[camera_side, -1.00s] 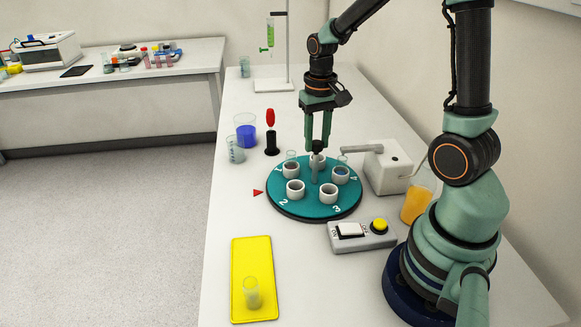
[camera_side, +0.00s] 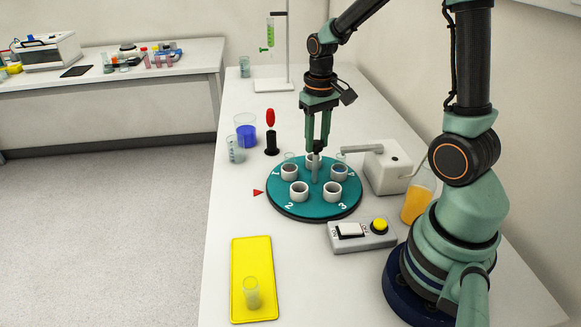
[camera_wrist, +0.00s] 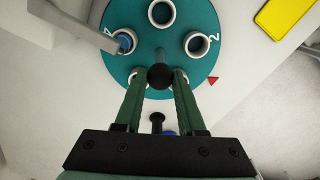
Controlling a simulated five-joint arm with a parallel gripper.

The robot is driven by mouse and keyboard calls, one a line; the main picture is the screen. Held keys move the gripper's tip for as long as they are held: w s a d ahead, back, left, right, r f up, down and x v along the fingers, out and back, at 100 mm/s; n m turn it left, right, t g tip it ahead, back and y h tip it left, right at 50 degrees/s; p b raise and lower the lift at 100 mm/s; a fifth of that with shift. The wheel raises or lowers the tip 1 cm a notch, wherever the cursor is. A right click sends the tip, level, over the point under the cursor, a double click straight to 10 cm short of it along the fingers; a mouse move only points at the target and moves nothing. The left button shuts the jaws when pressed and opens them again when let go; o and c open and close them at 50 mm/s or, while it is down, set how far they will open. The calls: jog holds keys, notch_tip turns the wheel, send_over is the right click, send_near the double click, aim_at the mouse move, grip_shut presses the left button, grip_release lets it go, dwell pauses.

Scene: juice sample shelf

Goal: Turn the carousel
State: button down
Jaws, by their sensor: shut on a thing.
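The carousel (camera_side: 316,205) is a teal disc with several white ring holders and white numbers. The numeral 2 is at its front left and 3 at its front right. A grey post rises from its middle to a black knob (camera_wrist: 160,77). My gripper (camera_side: 317,147) points down over the disc with its fingers closed on the knob; it also shows in the wrist view (camera_wrist: 157,84). The rear holder is partly hidden.
A white device (camera_side: 388,170) reaches its arm over the disc's right rear edge. A red-topped black stand (camera_side: 271,142) and a blue beaker (camera_side: 246,136) stand left. A yellow tray (camera_side: 253,255) lies in front.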

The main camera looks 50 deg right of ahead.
jog(key=shift+w+r+n, duration=0.1)
jog(key=shift+n, duration=8.3)
jog(key=shift+a+n, duration=0.1)
jog(key=shift+n, duration=8.5)
